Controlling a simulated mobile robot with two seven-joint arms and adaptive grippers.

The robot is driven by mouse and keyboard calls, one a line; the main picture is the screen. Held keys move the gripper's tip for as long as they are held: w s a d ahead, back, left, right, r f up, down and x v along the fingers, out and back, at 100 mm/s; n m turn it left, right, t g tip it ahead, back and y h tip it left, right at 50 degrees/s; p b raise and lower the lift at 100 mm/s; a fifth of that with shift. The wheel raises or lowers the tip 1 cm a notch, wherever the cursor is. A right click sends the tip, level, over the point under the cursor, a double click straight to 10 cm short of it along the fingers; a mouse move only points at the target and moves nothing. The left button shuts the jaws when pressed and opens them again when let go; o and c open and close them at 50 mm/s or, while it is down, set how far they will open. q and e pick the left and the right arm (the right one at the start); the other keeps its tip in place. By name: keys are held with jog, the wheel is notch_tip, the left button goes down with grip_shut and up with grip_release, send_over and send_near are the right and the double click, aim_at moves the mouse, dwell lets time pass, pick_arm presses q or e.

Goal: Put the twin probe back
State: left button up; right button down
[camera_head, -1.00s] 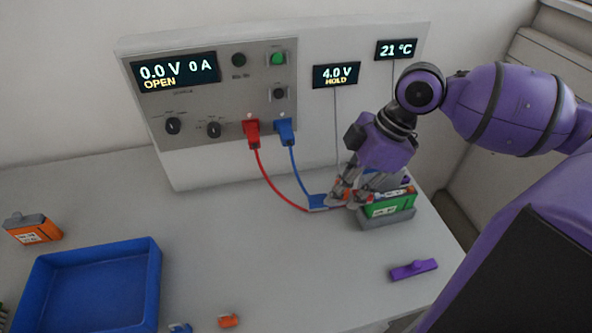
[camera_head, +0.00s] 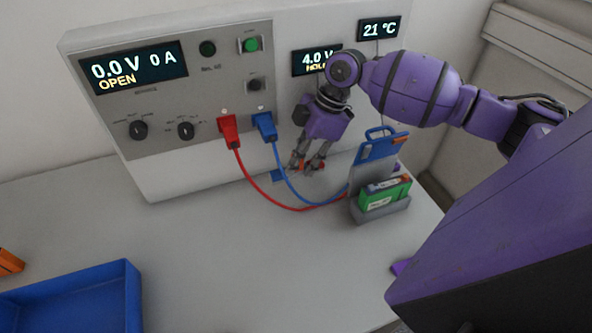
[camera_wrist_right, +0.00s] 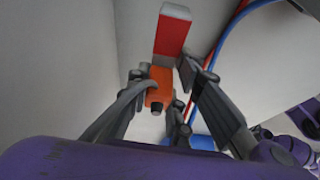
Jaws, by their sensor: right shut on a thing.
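My right gripper (camera_head: 306,170) is low in front of the instrument panel, left of the battery cradle. Its fingers are shut on a small orange piece, which I take to be the twin probe; it shows between the fingers in the right wrist view (camera_wrist_right: 160,88), with a dark tip. A red block (camera_wrist_right: 173,34) lies just beyond it there; I cannot tell whether it belongs to the probe. My left gripper is out of view.
A green battery (camera_head: 388,194) sits in a grey cradle (camera_head: 372,213) with a blue-handled plate (camera_head: 380,147) upright behind it. The red cable (camera_head: 262,193) and blue cable (camera_head: 290,183) run from the panel to the cradle. A blue tray (camera_head: 110,278) stands front left.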

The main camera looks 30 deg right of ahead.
aim_at(298, 171)
jog(key=shift+w+f, duration=0.4)
jog(key=shift+w+d+f, duration=0.1)
jog(key=shift+f, duration=0.8)
jog(key=shift+w+d+f, duration=0.1)
jog(key=shift+f, duration=0.75)
jog(key=shift+a+f, duration=0.1)
jog(key=c, duration=1.6)
grip_release()
jog(key=v, duration=1.2)
